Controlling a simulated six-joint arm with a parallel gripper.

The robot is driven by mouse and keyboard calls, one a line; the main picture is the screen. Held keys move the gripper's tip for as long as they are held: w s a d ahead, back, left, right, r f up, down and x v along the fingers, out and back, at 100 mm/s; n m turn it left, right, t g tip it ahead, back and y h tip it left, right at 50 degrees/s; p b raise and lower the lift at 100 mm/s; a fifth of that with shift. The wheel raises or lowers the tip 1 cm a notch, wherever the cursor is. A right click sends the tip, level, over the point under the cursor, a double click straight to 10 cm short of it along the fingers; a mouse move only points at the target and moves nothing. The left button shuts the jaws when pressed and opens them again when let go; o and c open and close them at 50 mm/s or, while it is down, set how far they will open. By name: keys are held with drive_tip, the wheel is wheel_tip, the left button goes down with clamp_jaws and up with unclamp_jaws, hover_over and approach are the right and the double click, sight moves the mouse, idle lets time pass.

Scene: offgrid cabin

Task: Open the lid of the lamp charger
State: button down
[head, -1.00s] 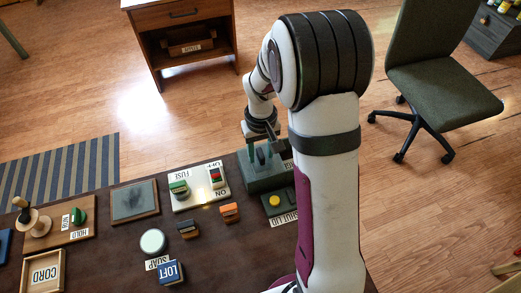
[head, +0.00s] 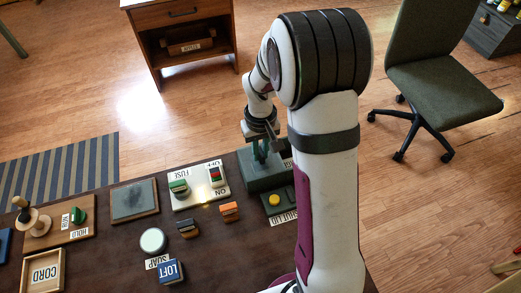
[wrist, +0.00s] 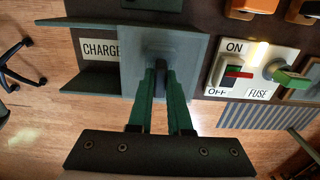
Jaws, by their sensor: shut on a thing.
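The lamp charger is a grey-green box (head: 262,183) at the far right end of the dark table, partly hidden behind my arm. In the wrist view its CHARGE label (wrist: 100,49) shows between two raised walls. A paler square panel, the lid (wrist: 192,72), carries a dark upright handle (wrist: 154,44) near its middle. My gripper (wrist: 161,68) points at this panel, its two green fingers close together on the handle. In the head view my gripper (head: 262,153) is over the box. I cannot tell how far the lid stands open.
Beside the charger is a white FUSE panel (head: 187,201) with switches. In front are a dark green block with a yellow button (head: 275,199) and an orange block (head: 229,211). A wooden cabinet (head: 182,50) and an office chair (head: 440,80) stand beyond the table.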

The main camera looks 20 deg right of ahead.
idle(0.9)
drive_tip(key=d, duration=1)
drive_tip(key=shift+d, duration=0.15)
drive_tip(key=c, duration=0.8)
unclamp_jaws()
drive_tip(key=shift+c, duration=0.2)
wheel_tip(320, 180, up, 16)
drive_tip(key=shift+a, duration=0.2)
